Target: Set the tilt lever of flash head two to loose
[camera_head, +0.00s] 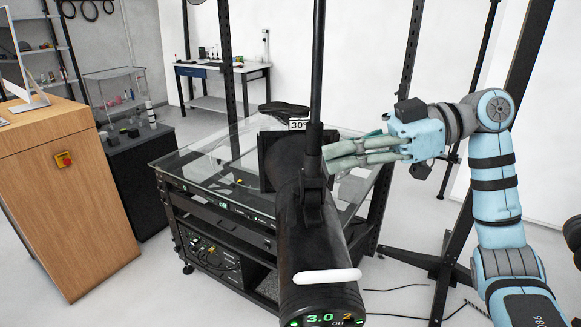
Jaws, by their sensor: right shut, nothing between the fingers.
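Flash head two (300,235) is a large black cylinder in the middle foreground, tilted, hanging on a dark upright pole (318,60). Its rear display (322,319) reads 3.0, 2 and on. A white bar (327,276) lies across the rear of the body. A small sign reading 30° (298,125) shows beside the pole. I cannot clearly make out the tilt lever against the black bracket (313,190). My right gripper (328,158) is shut and empty, its fingertips just right of the pole and above the bracket. Whether they touch anything is unclear. My left gripper is out of view.
A glass-topped turntable cart (190,165) stands behind the head. Dark stand posts (500,130) rise on the right, close to my right arm. A wooden cabinet (70,200) with a red button stands at left. Cables lie on the floor at lower right.

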